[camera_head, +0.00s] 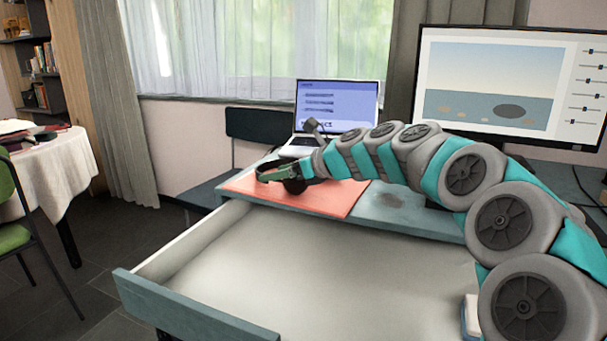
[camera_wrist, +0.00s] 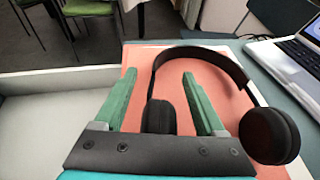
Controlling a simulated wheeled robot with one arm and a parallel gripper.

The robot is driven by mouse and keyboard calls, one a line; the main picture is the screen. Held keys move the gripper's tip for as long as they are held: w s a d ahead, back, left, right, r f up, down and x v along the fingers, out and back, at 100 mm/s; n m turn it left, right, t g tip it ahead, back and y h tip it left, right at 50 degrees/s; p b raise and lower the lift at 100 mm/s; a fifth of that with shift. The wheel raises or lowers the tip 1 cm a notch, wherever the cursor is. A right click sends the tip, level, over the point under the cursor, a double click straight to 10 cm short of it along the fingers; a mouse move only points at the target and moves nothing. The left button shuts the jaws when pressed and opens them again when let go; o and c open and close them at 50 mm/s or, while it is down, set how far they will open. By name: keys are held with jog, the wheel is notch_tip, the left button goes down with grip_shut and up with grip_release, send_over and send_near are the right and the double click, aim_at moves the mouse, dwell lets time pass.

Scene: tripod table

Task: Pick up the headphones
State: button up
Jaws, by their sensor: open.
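The black headphones lie on an orange-red mat (camera_wrist: 225,75) in the wrist view. Their headband (camera_wrist: 205,52) arcs away to the right, and one ear cup (camera_wrist: 268,135) lies to the right of my gripper. The other ear cup (camera_wrist: 158,117) shows between the two green fingers of my gripper (camera_wrist: 159,75). The fingers are apart, with nothing clamped between them. In the head view my gripper (camera_head: 264,172) is low over the mat (camera_head: 325,198), with a dark ear cup (camera_head: 295,186) beside it. The rest of the headphones is largely hidden there.
An open laptop (camera_head: 337,105) stands behind the mat, and a large monitor (camera_head: 510,85) stands at the right on the desk (camera_head: 415,215). A pulled-out drawer (camera_head: 300,270) is in front. A chair (camera_head: 255,127) is behind the desk.

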grip_shut()
dwell(0.5)
